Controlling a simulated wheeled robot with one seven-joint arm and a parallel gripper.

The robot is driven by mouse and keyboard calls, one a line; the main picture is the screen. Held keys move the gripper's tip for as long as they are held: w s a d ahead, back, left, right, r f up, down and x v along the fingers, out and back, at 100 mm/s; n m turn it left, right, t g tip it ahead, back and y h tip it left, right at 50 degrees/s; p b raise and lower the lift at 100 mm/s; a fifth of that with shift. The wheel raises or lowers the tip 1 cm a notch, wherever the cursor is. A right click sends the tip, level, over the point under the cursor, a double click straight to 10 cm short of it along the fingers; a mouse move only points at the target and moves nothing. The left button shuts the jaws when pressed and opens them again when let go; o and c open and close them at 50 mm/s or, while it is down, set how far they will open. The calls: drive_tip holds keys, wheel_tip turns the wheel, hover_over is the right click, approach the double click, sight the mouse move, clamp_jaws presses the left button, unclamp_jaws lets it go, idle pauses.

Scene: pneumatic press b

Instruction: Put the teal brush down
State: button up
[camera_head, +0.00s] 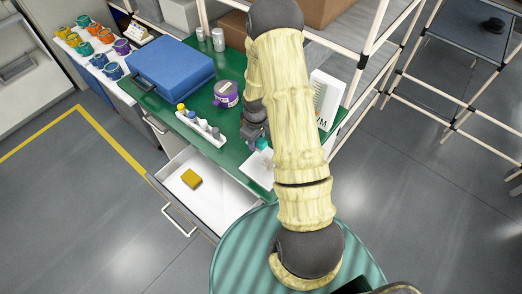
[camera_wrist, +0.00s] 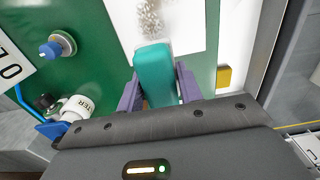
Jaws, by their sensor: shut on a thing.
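The teal brush (camera_wrist: 155,75) is between the two purple fingers of my gripper (camera_wrist: 158,88) in the wrist view, and the fingers are shut on it. Its pale bristles (camera_wrist: 150,18) point away from the gripper, over a white surface. In the head view the teal end of the brush (camera_head: 262,144) shows beside my gripper (camera_head: 254,134), above the green worktop (camera_head: 204,123) near a white sheet or tray (camera_head: 259,172). My arm hides part of this area. I cannot tell whether the brush touches the surface.
An open drawer (camera_head: 222,203) holding a yellow block (camera_head: 191,179) juts out below the worktop.

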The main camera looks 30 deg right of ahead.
drive_tip(key=a+f+m+b, duration=0.1)
drive_tip(key=a, duration=0.2)
drive_tip(key=a+f+m+b, duration=0.1)
drive_tip(key=a+f+m, duration=0.1)
drive_tip(key=a, duration=0.1)
drive_tip(key=a+f+m+b, duration=0.1)
drive_tip(key=a+f, duration=0.1)
drive_tip(key=shift+w+a+f+m, duration=0.2)
drive_tip(key=shift+w+a+m, duration=0.1)
drive_tip(key=shift+w+a, duration=0.1)
drive_tip(key=shift+a+f, duration=0.1)
drive_tip(key=shift+a, duration=0.2)
drive_tip(key=shift+w+d, duration=0.1)
